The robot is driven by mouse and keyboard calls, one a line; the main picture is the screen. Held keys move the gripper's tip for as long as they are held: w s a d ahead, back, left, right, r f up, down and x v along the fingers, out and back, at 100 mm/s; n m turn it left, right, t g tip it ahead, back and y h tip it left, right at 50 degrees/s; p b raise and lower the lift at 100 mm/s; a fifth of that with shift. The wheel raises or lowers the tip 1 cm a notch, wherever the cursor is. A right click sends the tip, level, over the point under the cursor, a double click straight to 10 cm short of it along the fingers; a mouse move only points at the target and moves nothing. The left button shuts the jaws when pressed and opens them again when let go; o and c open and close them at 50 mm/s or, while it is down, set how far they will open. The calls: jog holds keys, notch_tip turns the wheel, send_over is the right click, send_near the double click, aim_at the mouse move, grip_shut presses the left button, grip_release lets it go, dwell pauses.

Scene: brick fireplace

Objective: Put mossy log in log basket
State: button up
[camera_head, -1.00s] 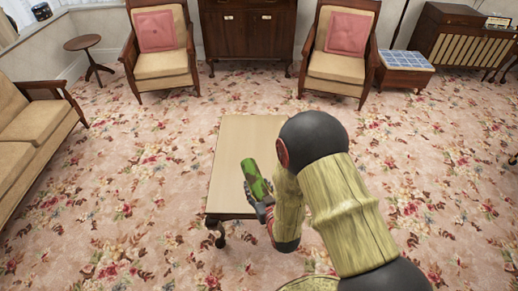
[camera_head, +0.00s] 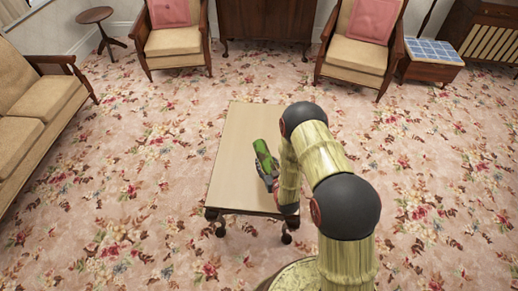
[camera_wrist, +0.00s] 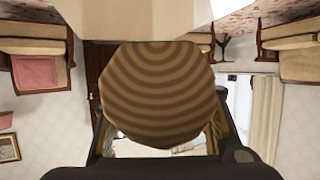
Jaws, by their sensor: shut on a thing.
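The mossy log (camera_head: 265,152) is a short green piece, held tilted over the pale-topped wooden table (camera_head: 236,165). My gripper (camera_head: 267,168) is shut on its near end. In the wrist view the log's round cut end (camera_wrist: 160,92) with brown rings fills the middle, between the dark fingers. I cannot tell how far the log is above the table. No log basket shows in either view.
Two armchairs with pink cushions, one at the left (camera_head: 173,40) and one at the right (camera_head: 357,48), stand beyond the table. A sofa (camera_head: 40,110) is at the left. A blue-tiled side table (camera_head: 432,55) is at the back right. Flowered carpet around the table is clear.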

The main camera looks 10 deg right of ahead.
jog(key=shift+w+f, duration=0.35)
jog(key=shift+f, duration=0.3)
jog(key=w+d+f+b, duration=0.1)
jog(key=w+f+b, duration=0.2)
jog(key=w, duration=0.5)
jog(key=shift+w+d+f, duration=0.25)
jog(key=shift+w+f, duration=0.05)
jog(key=shift+f, duration=0.4)
jog(key=w+f+b, duration=0.2)
jog(key=w+f, duration=0.1)
jog(key=w+d+f+b, duration=0.1)
jog(key=w+f, duration=0.1)
jog(key=shift+f, duration=0.25)
jog(key=shift+f+b, duration=0.95)
jog(key=shift+f, duration=0.7)
jog(key=shift+f+b, duration=0.35)
jog(key=shift+b, duration=0.1)
jog(key=shift+s, duration=0.1)
